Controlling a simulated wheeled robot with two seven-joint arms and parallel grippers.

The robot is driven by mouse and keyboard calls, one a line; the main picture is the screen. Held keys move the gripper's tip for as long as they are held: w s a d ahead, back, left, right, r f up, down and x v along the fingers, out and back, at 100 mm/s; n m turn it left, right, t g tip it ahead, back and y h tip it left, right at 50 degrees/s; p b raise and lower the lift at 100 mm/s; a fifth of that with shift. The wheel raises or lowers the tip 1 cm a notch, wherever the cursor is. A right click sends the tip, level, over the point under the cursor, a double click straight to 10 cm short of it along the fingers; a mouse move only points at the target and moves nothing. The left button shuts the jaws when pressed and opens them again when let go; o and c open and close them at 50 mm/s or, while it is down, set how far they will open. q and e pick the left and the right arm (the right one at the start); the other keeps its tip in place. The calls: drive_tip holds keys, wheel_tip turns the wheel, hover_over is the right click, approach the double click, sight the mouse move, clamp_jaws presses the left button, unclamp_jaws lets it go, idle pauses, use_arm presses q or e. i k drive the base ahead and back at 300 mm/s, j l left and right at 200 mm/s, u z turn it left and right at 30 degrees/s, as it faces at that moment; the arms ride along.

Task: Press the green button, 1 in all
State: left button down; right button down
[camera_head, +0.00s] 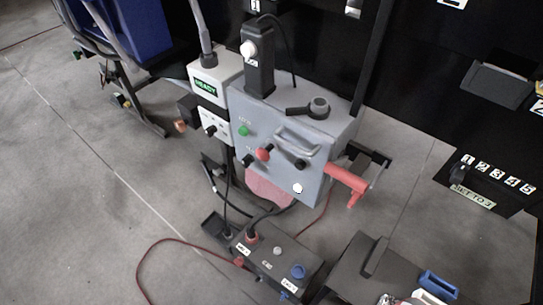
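The green button (243,130) is a small round button on the upper left of the front face of a grey control box (317,170). It is in plain sight and nothing covers it. A red knob (263,154) and black knobs sit below and to the right of it on the same face. Neither of my grippers shows in the head view.
A display reading READY (205,87) stands left of the box. A red handle (345,178) sticks out on the right. A low box with a blue knob (298,271) and a red cable (150,257) lie below. A dial panel (487,183) is at the right.

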sight(243, 131)
drive_tip(key=j+z, duration=0.3)
drive_tip(key=j, duration=0.15)
drive_tip(key=j+z, duration=0.3)
drive_tip(key=j, duration=0.15)
drive_tip(key=k+j+z, duration=0.1)
drive_tip(key=j+z, duration=0.25)
drive_tip(key=k+j+z, duration=0.15)
drive_tip(key=j+z, duration=0.15)
drive_tip(key=j, duration=0.15)
